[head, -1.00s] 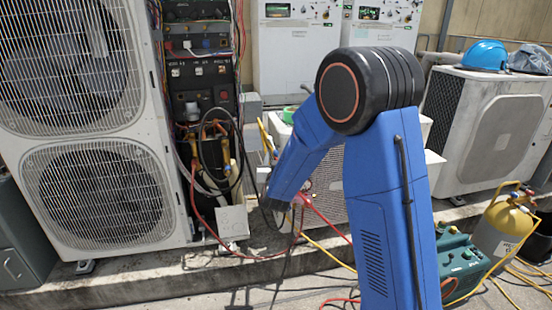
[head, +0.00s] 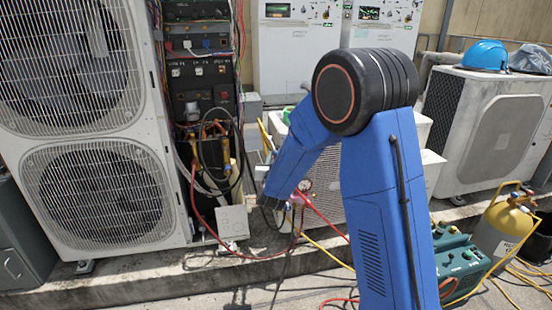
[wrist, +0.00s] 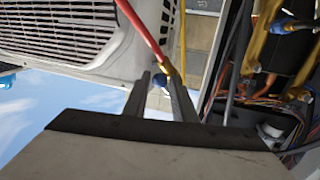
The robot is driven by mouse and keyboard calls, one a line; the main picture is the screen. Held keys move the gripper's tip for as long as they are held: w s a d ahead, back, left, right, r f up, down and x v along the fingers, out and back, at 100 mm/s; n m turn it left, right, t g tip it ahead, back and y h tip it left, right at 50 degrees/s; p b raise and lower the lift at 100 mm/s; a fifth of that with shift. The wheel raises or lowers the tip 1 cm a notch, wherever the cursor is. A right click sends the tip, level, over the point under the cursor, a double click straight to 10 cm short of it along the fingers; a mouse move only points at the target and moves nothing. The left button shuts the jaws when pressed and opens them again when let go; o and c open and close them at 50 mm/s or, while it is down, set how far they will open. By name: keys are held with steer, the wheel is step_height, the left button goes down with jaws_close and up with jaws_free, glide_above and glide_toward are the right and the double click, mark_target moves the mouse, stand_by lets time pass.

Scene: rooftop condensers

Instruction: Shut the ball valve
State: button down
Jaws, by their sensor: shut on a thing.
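The fingers hide part of the valve, so I cannot tell the handle's exact angle. In the head view, my blue arm covers the place and I cannot make out the valve there.
Brass valves with a blue part (wrist: 285,24) and loose wires are at the right of the wrist view. In the head view, a tall condenser (head: 95,130) stands left of an open electrical panel (head: 203,85). Hoses, a green machine (head: 458,262) and a tank (head: 503,225) are at right.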

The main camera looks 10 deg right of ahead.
steer(key=w+a+r+m+g+h, duration=0.2)
steer(key=a+m+g, duration=0.2)
steer(key=m, duration=0.5)
steer(key=w+a+r+m+g+h, duration=0.3)
steer(key=a+m+g, duration=0.2)
steer(key=m+g, duration=0.4)
steer(key=shift+w+a+m+g, duration=0.3)
steer(key=shift+w+m, duration=0.05)
steer(key=shift+m, duration=0.25)
steer(key=shift+r, duration=0.1)
steer(key=c, duration=1.5)
jaws_free()
steer(key=shift+d, duration=0.1)
steer(key=shift+o, duration=0.2)
steer(key=v, duration=1.7)
steer(key=shift+a+r, duration=0.15)
steer(key=shift+a, duration=0.05)
